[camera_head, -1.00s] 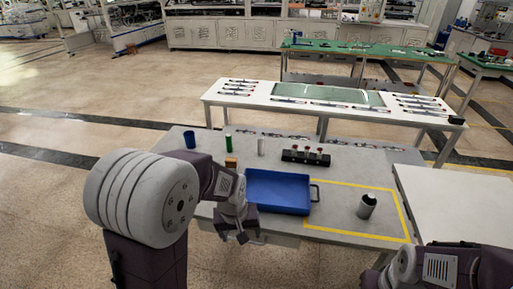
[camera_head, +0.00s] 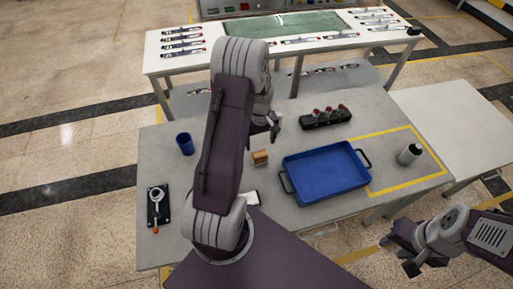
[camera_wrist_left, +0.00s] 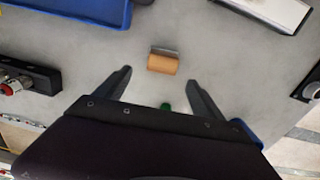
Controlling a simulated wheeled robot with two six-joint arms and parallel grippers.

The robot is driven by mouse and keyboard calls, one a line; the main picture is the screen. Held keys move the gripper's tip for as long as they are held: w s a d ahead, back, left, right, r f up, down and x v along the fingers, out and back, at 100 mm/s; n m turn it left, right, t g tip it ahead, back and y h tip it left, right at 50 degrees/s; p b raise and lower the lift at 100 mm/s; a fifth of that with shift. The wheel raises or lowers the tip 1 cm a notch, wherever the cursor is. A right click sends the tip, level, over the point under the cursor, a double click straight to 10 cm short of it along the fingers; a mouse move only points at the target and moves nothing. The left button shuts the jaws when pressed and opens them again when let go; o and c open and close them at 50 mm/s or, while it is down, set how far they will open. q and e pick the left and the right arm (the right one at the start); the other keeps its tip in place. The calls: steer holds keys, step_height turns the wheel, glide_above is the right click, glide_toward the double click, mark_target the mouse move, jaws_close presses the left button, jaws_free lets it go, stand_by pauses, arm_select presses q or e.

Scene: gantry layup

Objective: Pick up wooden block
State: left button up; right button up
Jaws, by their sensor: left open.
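The wooden block (camera_head: 260,157) is small and tan and sits on the grey table, left of the blue tray. My left gripper (camera_head: 268,128) is above the table, on the far side of the block. In the left wrist view the block (camera_wrist_left: 163,64) appears just beyond the open fingertips (camera_wrist_left: 159,76), roughly centred between them and not held. A dark strip shows along one edge of the block. My right gripper (camera_head: 399,256) is low at the right, off the table's front edge; its jaw opening is unclear.
The blue tray (camera_head: 325,173) is right of the block. A black holder with red tops (camera_head: 325,117) stands behind the tray, a blue cup (camera_head: 185,144) to the left. A green object (camera_wrist_left: 165,107) shows between the fingers.

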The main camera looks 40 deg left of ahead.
mark_target(260, 153)
arm_select(q)
steer(key=shift+s+r, duration=0.15)
steer(key=shift+s, duration=0.1)
steer(key=shift+d+f, duration=0.2)
steer(key=shift+d, duration=0.65)
steer(key=f, duration=0.1)
steer(key=a+f, duration=0.1)
steer(key=f, duration=0.1)
steer(key=shift+a+f+p, duration=0.1)
steer(key=shift+f+p, duration=0.1)
steer(key=shift+p, duration=0.1)
steer(key=shift+a+f, duration=0.1)
steer(key=f, duration=0.3)
steer(key=f+p, duration=0.1)
steer(key=shift+s+d+f, duration=0.1)
steer(key=shift+d+f, duration=0.15)
steer(key=shift+f, duration=0.05)
steer(key=shift+a+f, duration=0.2)
steer(key=shift+d+r, duration=0.1)
steer(key=shift+d, duration=0.05)
steer(key=c, duration=1.5)
arm_select(e)
steer(key=shift+w+d+r, duration=0.1)
steer(key=shift+d+r, duration=0.7)
steer(key=shift+r, duration=0.05)
